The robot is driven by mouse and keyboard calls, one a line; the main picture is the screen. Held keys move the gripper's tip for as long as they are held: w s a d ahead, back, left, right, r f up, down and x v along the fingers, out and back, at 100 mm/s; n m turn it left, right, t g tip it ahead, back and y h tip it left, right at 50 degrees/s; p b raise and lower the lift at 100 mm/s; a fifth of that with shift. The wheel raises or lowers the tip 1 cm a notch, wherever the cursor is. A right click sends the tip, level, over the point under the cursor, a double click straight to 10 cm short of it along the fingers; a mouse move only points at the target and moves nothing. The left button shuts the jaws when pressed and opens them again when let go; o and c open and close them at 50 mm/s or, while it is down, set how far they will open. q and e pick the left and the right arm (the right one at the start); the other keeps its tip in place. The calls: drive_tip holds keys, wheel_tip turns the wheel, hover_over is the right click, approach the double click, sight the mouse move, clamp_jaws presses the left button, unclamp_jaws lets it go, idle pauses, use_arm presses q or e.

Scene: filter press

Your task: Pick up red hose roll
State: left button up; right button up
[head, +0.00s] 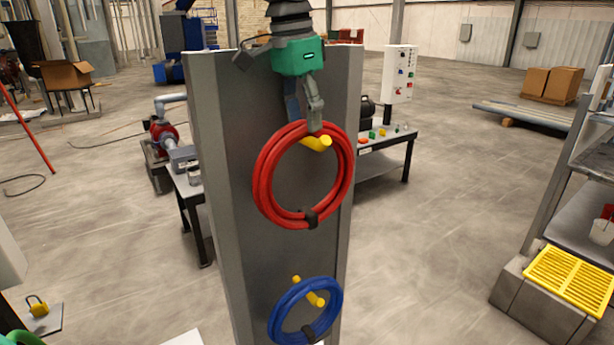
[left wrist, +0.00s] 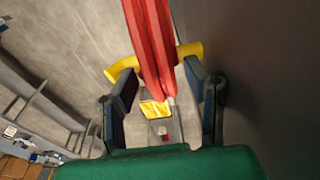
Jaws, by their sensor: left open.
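The red hose roll (head: 262,185) hangs on a yellow peg (head: 318,143) on the grey panel (head: 232,190). A dark strap binds its lower part. My left gripper (head: 304,124) comes down from above with its fingers at the top of the roll. In the left wrist view my left gripper (left wrist: 163,88) is open. The red hose (left wrist: 152,45) passes between its two fingers, with a gap on each side. The yellow peg (left wrist: 190,52) crosses behind the hose. My right gripper is not in view.
A blue hose roll (head: 275,318) hangs lower on the same panel by another yellow peg. A table (head: 385,160) with a control box (head: 399,75) stands behind the panel. A shelf with a yellow grate (head: 568,280) is at the right. Open floor lies between.

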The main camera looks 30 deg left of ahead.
use_arm(q)
drive_tip(key=shift+w+d+f, duration=0.25)
drive_tip(key=shift+w+f, duration=0.15)
drive_tip(key=shift+f, duration=0.15)
drive_tip(key=shift+s+a+r, duration=0.1)
drive_tip(key=shift+s+a, duration=0.1)
drive_tip(key=shift+s, duration=0.05)
drive_tip(key=shift+s+a, duration=0.1)
drive_tip(key=shift+a, duration=0.05)
clamp_jaws()
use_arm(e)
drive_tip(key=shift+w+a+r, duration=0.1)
use_arm(q)
drive_tip(key=shift+r, duration=0.1)
